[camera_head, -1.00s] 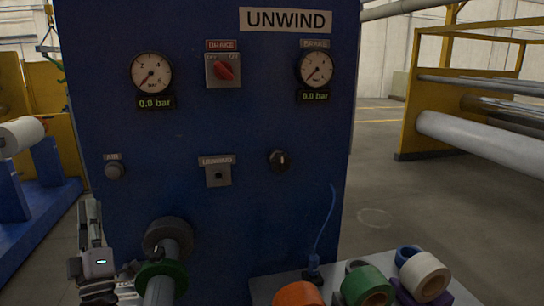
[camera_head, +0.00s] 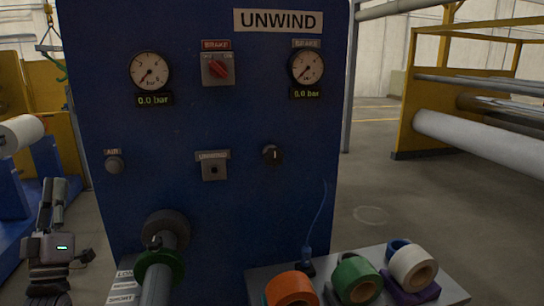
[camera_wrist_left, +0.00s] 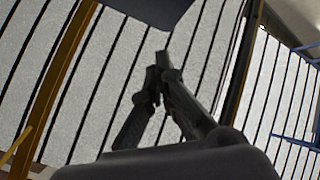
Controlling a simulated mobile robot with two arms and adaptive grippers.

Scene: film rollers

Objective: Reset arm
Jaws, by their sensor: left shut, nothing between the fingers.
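My left gripper (camera_head: 56,200) shows at the lower left of the head view, pointing up, beside the blue unwind panel (camera_head: 230,120) and left of the shaft (camera_head: 158,282). Its fingers also show in the left wrist view (camera_wrist_left: 160,65), shut with nothing held, against a pale ribbed wall. My right gripper is not in view.
The shaft with a green ring (camera_head: 160,268) sticks out of the panel towards me. A grey table (camera_head: 262,286) at the lower right bears orange (camera_head: 290,288), green (camera_head: 357,280) and cream (camera_head: 413,268) rolls. Open floor (camera_head: 385,190) lies right of the panel.

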